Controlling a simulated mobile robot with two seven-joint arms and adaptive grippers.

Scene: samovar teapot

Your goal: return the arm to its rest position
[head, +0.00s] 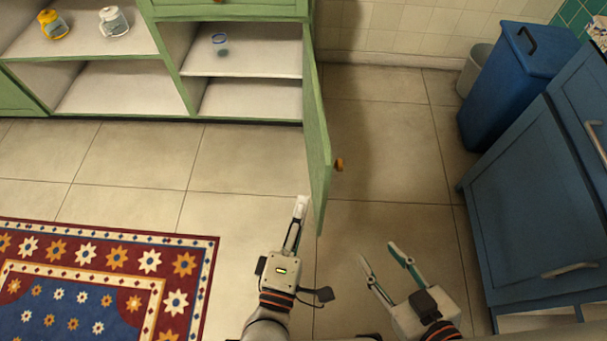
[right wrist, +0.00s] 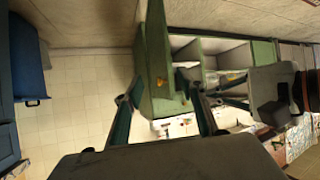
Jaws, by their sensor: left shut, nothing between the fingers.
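My left gripper (head: 301,207) is shut and empty, beside the lower end of the open green cabinet door (head: 318,140) in the head view. I cannot tell whether it touches the door. My right gripper (head: 378,252) is open and empty over the floor, right of the door. Its spread fingers (right wrist: 158,98) also show in the right wrist view, with the green door (right wrist: 157,65) beyond them and my left arm at the right. No samovar or teapot is clearly recognisable in the head view.
The green cabinet (head: 178,60) holds a yellow jar (head: 53,24), a pale jar (head: 114,22) and a blue-rimmed clear item (head: 221,44). A patterned rug (head: 210,262) lies left. A blue bin (head: 508,85) and blue cabinet (head: 530,190) stand right. The tiled floor (head: 385,135) between is clear.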

